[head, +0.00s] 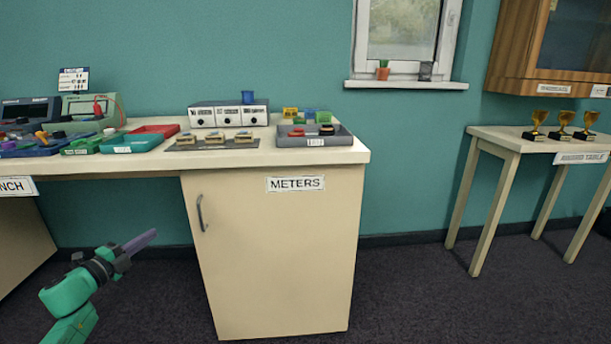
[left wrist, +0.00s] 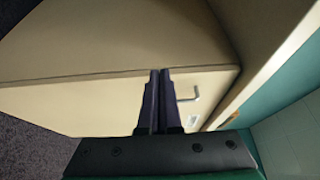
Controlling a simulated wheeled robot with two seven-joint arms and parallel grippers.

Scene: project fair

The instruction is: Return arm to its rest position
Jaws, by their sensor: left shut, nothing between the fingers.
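My left gripper (head: 140,242) is low in front of the bench, left of the cabinet (head: 275,255) marked METERS. Its purple fingers are together and empty, pointing up and to the right. In the left wrist view the gripper (left wrist: 161,75) shows its two dark fingers side by side with nothing between them. The cabinet door with its handle (left wrist: 188,96) shows beyond them. My right gripper is in neither view.
The worktop (head: 225,160) carries trays, a meter unit (head: 228,115) and a grey tray (head: 314,140). A table (head: 505,142) with small gold trophies stands at the right. Dark carpet (head: 420,295) is clear between the cabinet and that table.

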